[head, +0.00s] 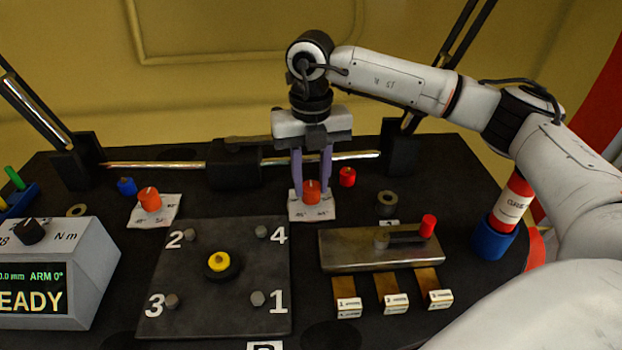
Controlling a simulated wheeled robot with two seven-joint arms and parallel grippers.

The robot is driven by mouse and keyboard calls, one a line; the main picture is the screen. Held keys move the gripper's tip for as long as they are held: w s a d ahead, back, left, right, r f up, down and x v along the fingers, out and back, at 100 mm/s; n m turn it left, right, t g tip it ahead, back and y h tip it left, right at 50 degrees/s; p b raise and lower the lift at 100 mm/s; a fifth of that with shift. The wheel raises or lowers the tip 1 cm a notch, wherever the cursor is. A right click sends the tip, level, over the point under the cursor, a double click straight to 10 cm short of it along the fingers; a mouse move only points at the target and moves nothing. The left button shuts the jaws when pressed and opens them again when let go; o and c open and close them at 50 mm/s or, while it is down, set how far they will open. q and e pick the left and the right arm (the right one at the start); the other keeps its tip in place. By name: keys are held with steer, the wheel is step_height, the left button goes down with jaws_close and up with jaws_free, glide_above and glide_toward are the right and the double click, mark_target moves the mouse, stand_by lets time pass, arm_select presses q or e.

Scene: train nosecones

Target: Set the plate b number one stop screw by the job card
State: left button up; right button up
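A dark square plate (215,315) lies at the front left, with a partly cut-off label (264,346) below it that looks like a B. Its number one screw (257,298) is a grey hex head at the lower right corner. Screws 2, 3 and 4 sit at the other corners. My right gripper (311,195) points down with its purple fingers either side of an orange-red knob (311,188) on a white marked card (312,212). Whether the fingers press on the knob is unclear. My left gripper is out of view. No job card is identifiable.
A second orange knob (149,199) stands on another white card. A grey box (60,270) reads READY and ARM 0°. A metal block (365,250) with a red-ended lever and several labelled tabs is at right. A horizontal bar (160,164) crosses behind. A red-white cylinder (512,205) stands far right.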

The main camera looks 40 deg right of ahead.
steer(key=shift+c, duration=1.1)
steer(key=shift+r+n, duration=0.1)
steer(key=shift+n, duration=0.3)
